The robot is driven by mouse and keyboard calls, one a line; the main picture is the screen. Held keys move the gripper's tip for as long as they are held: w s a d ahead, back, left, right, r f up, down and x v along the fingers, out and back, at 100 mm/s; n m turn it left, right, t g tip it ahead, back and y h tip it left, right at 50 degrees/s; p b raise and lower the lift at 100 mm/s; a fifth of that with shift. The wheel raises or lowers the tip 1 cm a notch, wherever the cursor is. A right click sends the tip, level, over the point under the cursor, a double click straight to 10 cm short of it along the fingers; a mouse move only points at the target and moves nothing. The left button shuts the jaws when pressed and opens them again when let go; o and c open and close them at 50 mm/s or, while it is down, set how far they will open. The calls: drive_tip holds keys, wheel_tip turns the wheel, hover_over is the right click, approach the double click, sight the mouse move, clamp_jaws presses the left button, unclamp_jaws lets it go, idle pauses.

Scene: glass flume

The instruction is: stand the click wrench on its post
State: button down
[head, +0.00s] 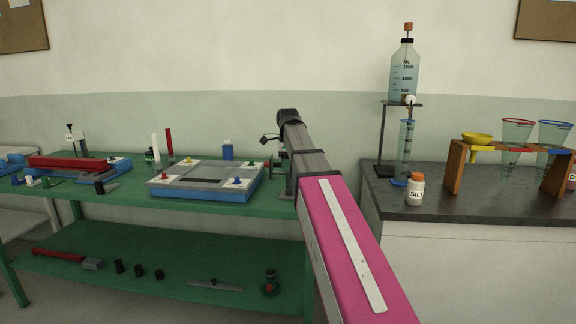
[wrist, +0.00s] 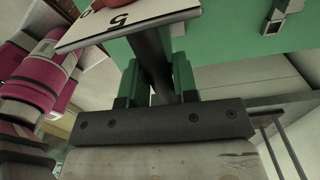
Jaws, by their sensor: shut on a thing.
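In the wrist view my gripper (wrist: 157,64) has its two green-padded fingers closed about a dark grey bar, which I take for the click wrench (wrist: 150,45). Its upper part passes behind a white card marked 5, and its lower end is hidden by the gripper body. In the head view my arm hides most of the gripper, which is at the right end of the green bench. I cannot make out the wrench's post for certain.
The white card (wrist: 120,22) is close by the fingers. A blue-edged tray (head: 207,192) with coloured knobs lies on the green bench (head: 110,203). A dark counter (head: 460,207) at right holds a silt jar (head: 415,190), a wooden rack (head: 454,168) and a bottle (head: 404,75) on a stand.

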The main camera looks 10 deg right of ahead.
drive_tip(key=c, duration=0.8)
unclamp_jaws()
